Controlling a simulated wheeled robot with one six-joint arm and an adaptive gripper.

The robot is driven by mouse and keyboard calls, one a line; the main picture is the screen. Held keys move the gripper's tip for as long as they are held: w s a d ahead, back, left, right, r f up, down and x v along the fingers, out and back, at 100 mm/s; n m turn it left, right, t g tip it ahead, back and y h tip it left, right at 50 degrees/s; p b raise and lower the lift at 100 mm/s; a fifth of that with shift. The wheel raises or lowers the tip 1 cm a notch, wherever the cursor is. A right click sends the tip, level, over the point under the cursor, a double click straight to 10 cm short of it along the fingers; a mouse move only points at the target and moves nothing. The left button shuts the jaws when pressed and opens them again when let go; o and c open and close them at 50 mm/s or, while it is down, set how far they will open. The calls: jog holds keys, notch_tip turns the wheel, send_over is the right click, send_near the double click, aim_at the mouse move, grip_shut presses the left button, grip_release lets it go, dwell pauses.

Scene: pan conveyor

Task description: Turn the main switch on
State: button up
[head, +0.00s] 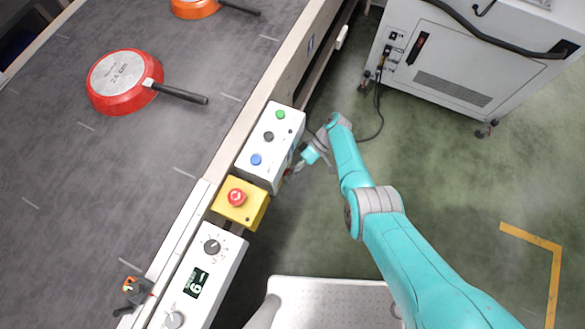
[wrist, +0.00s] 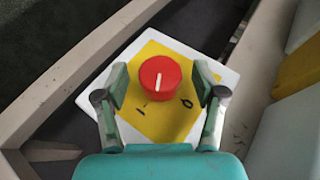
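The main switch is a round red knob (wrist: 160,78) with a white pointer line, on a yellow plate (wrist: 143,120) with a white surround. The marks "I" and "0" show on the plate at the knob's near side. The pointer line runs nearly up and down in the wrist view; I cannot tell which mark it is set to. My gripper (wrist: 160,84) is open, one finger on each side of the knob with a gap at both sides. In the head view my gripper (head: 297,170) is beside the control box, which hides the switch.
The white control box (head: 256,140) has green, black and blue buttons. A yellow box with a red emergency stop (head: 236,197) and a dial panel (head: 211,246) follow along the conveyor (head: 90,190). A red pan (head: 115,100) and an orange pan (head: 193,8) lie on it. A grey cabinet (head: 450,85) stands behind.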

jog(key=v, duration=1.2)
jog(key=shift+f, duration=0.1)
